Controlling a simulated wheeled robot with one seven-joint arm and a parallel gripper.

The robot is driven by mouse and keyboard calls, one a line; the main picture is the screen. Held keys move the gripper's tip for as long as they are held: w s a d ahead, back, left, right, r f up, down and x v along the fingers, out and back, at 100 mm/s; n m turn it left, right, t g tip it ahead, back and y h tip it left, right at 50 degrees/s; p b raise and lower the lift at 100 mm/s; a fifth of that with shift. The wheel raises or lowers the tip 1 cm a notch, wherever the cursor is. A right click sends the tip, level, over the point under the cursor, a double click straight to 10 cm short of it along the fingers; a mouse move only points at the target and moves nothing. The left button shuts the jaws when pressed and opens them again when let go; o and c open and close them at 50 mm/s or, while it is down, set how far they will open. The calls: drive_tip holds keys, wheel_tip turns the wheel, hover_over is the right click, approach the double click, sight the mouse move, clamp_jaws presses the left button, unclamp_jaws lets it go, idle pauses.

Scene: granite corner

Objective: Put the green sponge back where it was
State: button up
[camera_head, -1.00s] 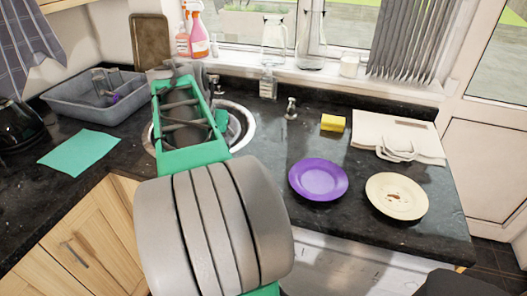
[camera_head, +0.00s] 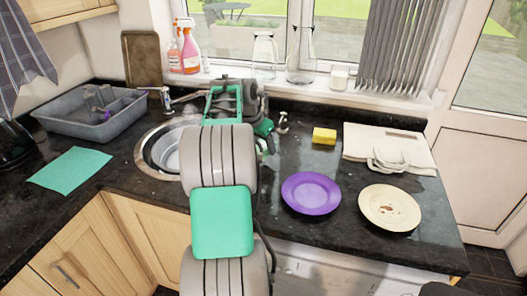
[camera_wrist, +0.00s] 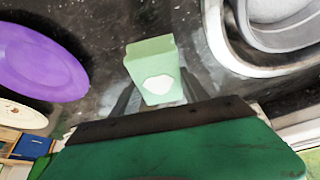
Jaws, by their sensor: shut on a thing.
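A light green block, the green sponge (camera_wrist: 153,62), with a pale patch on its face, sits between the fingers of my gripper (camera_wrist: 158,95) in the wrist view. My gripper is shut on it, above the dark granite counter (camera_wrist: 105,50). The sponge lies between the purple plate (camera_wrist: 40,52) and the sink rim (camera_wrist: 222,52) in that view. In the head view my arm hides the sponge and the fingertips. The gap between the sponge and the counter cannot be judged.
A yellow sponge (camera_head: 324,136), folded cloth (camera_head: 388,148), purple plate (camera_head: 310,192) and soiled cream plate (camera_head: 390,207) occupy the right counter. A green cloth (camera_head: 68,169) and grey basin (camera_head: 92,112) lie left of the sink (camera_head: 150,165). Bottles and glass jugs line the windowsill.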

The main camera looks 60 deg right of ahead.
drive_tip(key=x, duration=0.4)
drive_tip(key=shift+w+a+f+p, duration=0.15)
drive_tip(key=shift+w+f+p, duration=0.05)
drive_tip(key=shift+w+p, duration=0.15)
drive_tip(key=shift+f, duration=0.15)
drive_tip(key=shift+f+b, duration=0.15)
drive_tip(key=shift+b, duration=0.15)
drive_tip(key=o, duration=1.2)
